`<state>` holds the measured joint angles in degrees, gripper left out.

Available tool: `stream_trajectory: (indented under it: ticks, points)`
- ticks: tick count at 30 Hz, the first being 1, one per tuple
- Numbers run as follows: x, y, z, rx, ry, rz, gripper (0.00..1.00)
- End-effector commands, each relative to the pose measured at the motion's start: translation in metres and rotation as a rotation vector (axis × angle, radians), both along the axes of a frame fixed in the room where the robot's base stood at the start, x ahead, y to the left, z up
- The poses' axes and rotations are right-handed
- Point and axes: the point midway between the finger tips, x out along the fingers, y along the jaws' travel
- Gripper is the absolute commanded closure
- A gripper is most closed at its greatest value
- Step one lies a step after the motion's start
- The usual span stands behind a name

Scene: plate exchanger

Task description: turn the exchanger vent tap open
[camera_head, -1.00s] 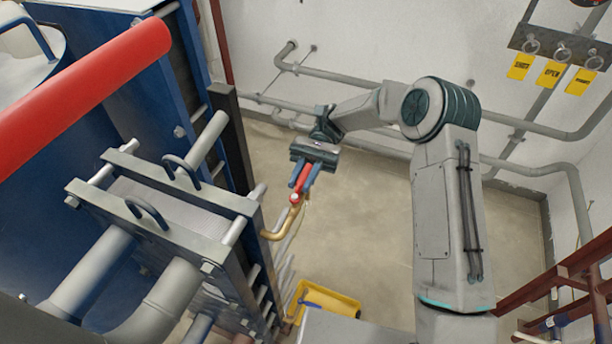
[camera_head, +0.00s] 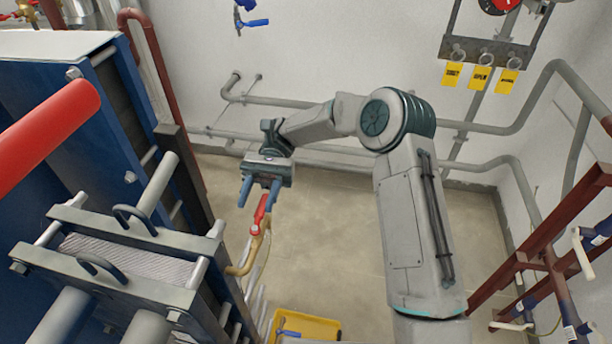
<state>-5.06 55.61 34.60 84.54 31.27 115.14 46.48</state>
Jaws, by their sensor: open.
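The vent tap has a red lever handle (camera_head: 260,211) on a brass pipe (camera_head: 247,262) that comes out of the right side of the plate exchanger (camera_head: 130,250). The lever points up and slightly right in the picture. My gripper (camera_head: 258,196) is open, with two blue fingers spread apart. The upper end of the red lever lies near the right finger and between the fingertips in the picture. I cannot tell whether a finger touches it.
A yellow tray (camera_head: 310,327) lies on the floor below the tap. A large red bar (camera_head: 45,135) crosses the left. Yellow tags (camera_head: 480,78) hang on the back wall above grey pipes (camera_head: 330,103). A dark red frame (camera_head: 540,240) stands at right.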

Motion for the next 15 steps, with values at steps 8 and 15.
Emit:
stream_trajectory:
  ticks: [8,15]
  points:
    - [0.005,-0.042,0.024,-0.002,0.002,-0.003,0.59]
    - [0.008,-0.073,0.044,0.000,0.002,-0.003,0.59]
